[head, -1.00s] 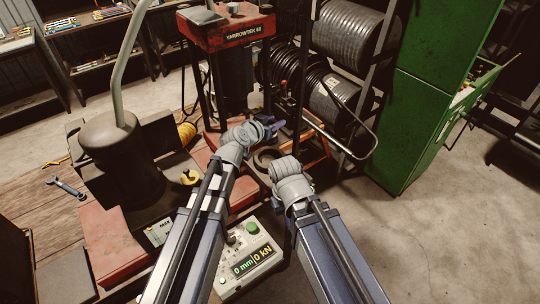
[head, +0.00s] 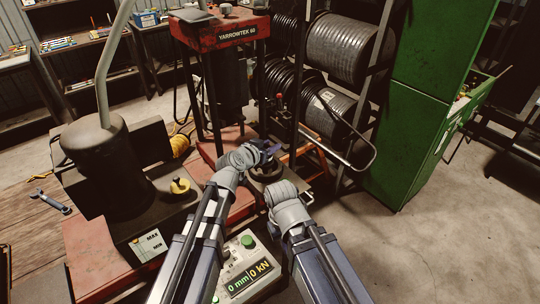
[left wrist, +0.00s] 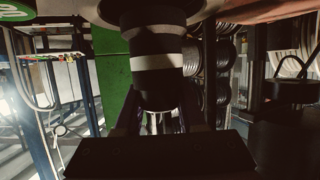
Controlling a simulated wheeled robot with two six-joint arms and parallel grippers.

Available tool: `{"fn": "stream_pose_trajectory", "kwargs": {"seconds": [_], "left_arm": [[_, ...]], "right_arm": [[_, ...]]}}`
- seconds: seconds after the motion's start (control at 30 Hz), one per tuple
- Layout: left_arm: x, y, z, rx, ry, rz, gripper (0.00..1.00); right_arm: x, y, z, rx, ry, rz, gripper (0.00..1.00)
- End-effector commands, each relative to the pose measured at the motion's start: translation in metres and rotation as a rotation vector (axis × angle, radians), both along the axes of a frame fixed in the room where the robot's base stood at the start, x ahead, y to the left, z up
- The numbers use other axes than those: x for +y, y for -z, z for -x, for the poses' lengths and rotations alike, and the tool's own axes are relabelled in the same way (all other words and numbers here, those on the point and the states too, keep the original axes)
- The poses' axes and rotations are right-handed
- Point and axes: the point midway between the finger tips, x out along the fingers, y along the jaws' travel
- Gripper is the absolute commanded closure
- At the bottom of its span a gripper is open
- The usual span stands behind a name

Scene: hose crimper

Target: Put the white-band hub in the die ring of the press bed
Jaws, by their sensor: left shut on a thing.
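The white-band hub (left wrist: 157,75) is a dark cylinder with a pale band around it, seen close up in the left wrist view. My left gripper (left wrist: 160,120) is shut on it, with a dark finger at each side. A wider dark round part (left wrist: 155,12) lies at the hub's far end; I cannot tell whether they touch. In the head view my left gripper (head: 268,151) is just over the dark die ring (head: 266,172) on the press bed, hiding the hub and part of the ring. My right arm comes in beside it, but its fingertips are hidden.
The red press (head: 243,36) stands behind the bed. A control box (head: 248,268) reads 0 mm and 0 kN in front. A dark pump tank (head: 108,165) is at left. Hose reels (head: 335,50) and a green cabinet (head: 430,95) stand at right. The right floor is open.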

Motion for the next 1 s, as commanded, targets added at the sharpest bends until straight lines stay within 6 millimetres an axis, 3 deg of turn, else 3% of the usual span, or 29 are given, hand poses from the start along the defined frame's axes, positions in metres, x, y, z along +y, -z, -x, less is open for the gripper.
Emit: {"fn": "stream_pose_trajectory", "kwargs": {"seconds": [0.03,0.2,0.63,0.67,0.9,1.0], "left_arm": [[0.000,0.012,0.000,-0.001,-0.001,0.001,1.00],[0.000,0.028,0.000,-0.001,-0.001,0.001,1.00],[0.000,0.031,0.000,-0.001,-0.001,0.001,1.00],[0.000,0.030,0.000,0.000,0.000,0.000,0.58],[0.000,0.029,0.000,0.000,0.000,0.000,0.31],[0.000,0.029,0.000,0.000,0.000,0.000,0.31]], "right_arm": [[0.000,0.012,0.000,0.000,-0.001,0.000,1.00],[0.000,0.028,0.000,0.000,-0.002,0.001,1.00],[0.000,0.031,0.000,0.000,-0.001,0.000,1.00],[0.000,0.030,0.000,0.000,-0.001,0.000,1.00],[0.000,0.029,0.000,0.000,-0.001,0.000,1.00],[0.000,0.029,0.000,0.000,-0.001,0.000,1.00]]}}
